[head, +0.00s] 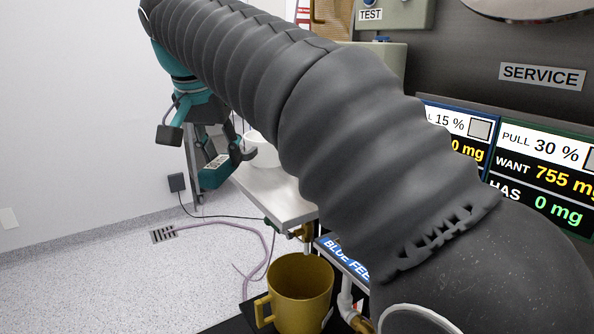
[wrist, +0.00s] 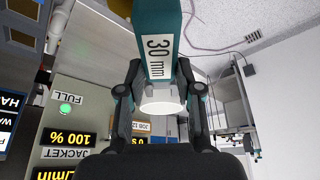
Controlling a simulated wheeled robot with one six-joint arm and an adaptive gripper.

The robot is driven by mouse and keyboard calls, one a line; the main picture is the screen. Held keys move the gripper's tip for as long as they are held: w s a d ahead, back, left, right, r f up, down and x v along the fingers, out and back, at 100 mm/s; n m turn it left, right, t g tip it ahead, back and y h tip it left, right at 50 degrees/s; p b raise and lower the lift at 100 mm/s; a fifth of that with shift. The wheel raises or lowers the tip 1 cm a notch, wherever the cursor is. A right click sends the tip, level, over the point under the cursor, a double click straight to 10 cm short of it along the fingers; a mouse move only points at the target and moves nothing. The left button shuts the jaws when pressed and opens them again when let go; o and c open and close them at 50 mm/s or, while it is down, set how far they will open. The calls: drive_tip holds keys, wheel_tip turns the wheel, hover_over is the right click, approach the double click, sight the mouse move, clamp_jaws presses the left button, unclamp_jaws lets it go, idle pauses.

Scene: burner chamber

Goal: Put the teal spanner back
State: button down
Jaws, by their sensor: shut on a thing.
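The teal spanner (wrist: 157,25) carries a white "30 mm" label and runs from between my fingers to the top edge in the wrist view. My gripper (wrist: 158,78) is shut on it, one dark finger on each side. In the head view the spanner (head: 214,173) hangs in the air at the left, below my gripper (head: 212,140), by the end of the metal bench. Its far end is cut off in the wrist view. The spanner's storage place cannot be made out.
A metal bench (head: 278,200) holds a white pot (head: 262,152), partly behind my arm. A yellow mug (head: 300,290) stands at the bottom. Screens (head: 545,165) line the right wall. A hose (head: 262,238) and a drain (head: 163,235) lie on otherwise open floor.

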drive_tip(key=w+d+f, duration=0.1)
drive_tip(key=w+d, duration=0.1)
drive_tip(key=d, duration=0.2)
drive_tip(key=w+d, duration=0.3)
drive_tip(key=d, duration=0.1)
drive_tip(key=w+d+f, duration=0.1)
drive_tip(key=w+d, duration=0.2)
drive_tip(key=d, duration=0.1)
drive_tip(key=shift+w+d+f, duration=0.1)
drive_tip(key=shift+d+f, duration=0.15)
drive_tip(key=shift+f, duration=0.1)
wheel_tip(320, 180, down, 3)
drive_tip(key=shift+f+b, duration=0.2)
drive_tip(key=shift+b, duration=0.45)
drive_tip(key=shift+w+d+f, duration=0.1)
drive_tip(key=shift+d+f, duration=0.05)
drive_tip(key=shift+f, duration=0.3)
drive_tip(key=c, duration=0.8)
unclamp_jaws()
drive_tip(key=shift+f, duration=0.1)
drive_tip(key=shift+o, duration=0.2)
drive_tip(key=p+v, duration=0.1)
drive_tip(key=v, duration=1.1)
drive_tip(key=shift+p, duration=0.4)
